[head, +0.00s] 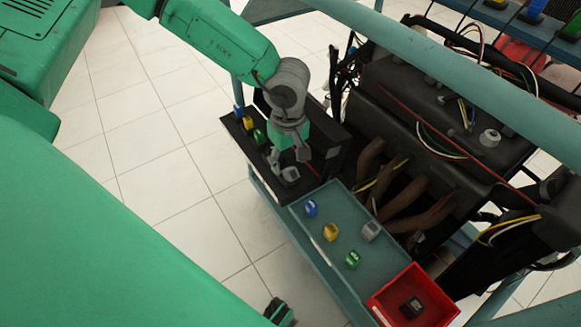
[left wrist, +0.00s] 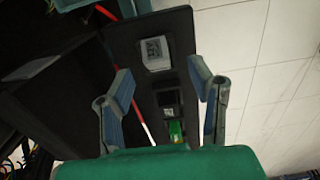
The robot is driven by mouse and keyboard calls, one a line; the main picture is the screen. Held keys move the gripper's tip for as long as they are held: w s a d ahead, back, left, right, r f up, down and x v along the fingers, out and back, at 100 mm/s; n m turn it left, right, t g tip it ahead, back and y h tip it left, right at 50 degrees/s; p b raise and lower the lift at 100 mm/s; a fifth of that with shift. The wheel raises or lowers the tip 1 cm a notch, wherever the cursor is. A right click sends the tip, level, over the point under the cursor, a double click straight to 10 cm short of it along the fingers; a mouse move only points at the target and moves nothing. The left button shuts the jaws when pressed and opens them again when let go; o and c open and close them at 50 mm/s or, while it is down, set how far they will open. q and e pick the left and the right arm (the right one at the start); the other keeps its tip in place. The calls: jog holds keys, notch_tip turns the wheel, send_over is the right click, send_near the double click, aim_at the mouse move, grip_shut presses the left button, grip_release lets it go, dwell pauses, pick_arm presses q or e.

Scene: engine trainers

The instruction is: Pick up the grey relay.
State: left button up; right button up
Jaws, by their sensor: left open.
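A grey relay (head: 290,174) sits at the near end of a black panel, and it also shows in the left wrist view (left wrist: 155,53). My left gripper (head: 292,158) is open just above it in the head view. In the left wrist view the open fingers (left wrist: 162,77) stand apart on either side, with the relay beyond the tips and nothing between them. A second grey relay (head: 370,231) lies on the teal tray (head: 335,204). My right gripper is not in view.
Blue (head: 238,113), yellow (head: 248,123) and green (head: 259,136) relays sit along the black panel. Blue, yellow and green blocks lie on the tray. A red bin (head: 436,296) holds a dark relay (head: 411,306). The engine (head: 440,100) and a teal frame bar (head: 440,65) stand at right.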

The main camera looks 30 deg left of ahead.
aim_at(290, 169)
pick_arm(q)
notch_tip(290, 169, down, 4)
jog(key=shift+w+d+r+b, duration=0.1)
jog(key=shift+w+b, duration=0.05)
jog(key=shift+b, duration=0.5)
jog(key=shift+r, duration=0.1)
jog(key=c, duration=1.1)
grip_shut()
jog(key=shift+r, duration=0.1)
